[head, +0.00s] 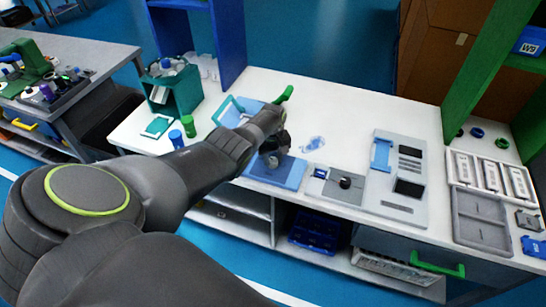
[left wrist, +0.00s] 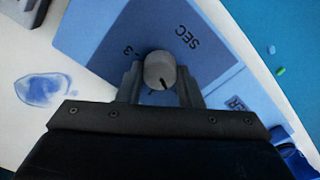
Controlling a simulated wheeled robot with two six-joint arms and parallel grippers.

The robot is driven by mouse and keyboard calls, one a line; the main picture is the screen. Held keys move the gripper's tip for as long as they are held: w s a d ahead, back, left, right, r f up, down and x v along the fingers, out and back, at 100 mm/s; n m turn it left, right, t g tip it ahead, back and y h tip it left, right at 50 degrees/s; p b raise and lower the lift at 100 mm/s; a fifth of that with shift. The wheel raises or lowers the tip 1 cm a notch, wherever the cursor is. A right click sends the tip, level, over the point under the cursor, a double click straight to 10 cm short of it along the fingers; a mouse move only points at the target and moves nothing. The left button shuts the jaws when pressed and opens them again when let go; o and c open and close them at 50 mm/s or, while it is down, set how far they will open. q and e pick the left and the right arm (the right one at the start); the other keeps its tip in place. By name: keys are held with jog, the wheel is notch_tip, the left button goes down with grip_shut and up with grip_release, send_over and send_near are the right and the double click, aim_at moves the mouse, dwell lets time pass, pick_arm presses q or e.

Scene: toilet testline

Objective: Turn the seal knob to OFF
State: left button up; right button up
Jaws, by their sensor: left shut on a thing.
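The seal knob (left wrist: 160,70) is a round grey knob with a dark pointer mark, on a blue panel (left wrist: 95,35). In the left wrist view the panel reads upside down, with "SEC" and a "3" beside the knob. The pointer mark faces the lower part of that view, toward my gripper body. My left gripper (left wrist: 161,88) is shut on the knob, one finger on each side. In the head view my left gripper (head: 272,158) is over the blue sealer (head: 278,174), and my arm hides much of it. No OFF label is readable. My right gripper is out of view.
A grey panel with a dark knob (head: 345,183) lies right of the sealer. A green lever (head: 284,94) rises behind my wrist. A teal crate (head: 172,92) and green and blue cups stand left. A clear-and-blue piece (head: 314,144) lies on the white table.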

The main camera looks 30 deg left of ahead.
aim_at(273, 160)
pick_arm(q)
jog(key=shift+r+n, duration=0.1)
jog(key=shift+n, duration=0.7)
jog(key=o, duration=1)
jog(key=shift+c, duration=0.2)
notch_tip(273, 160, up, 6)
jog(key=p, duration=0.4)
jog(key=shift+r, duration=0.2)
notch_tip(273, 160, up, 11)
jog(key=shift+f, duration=0.15)
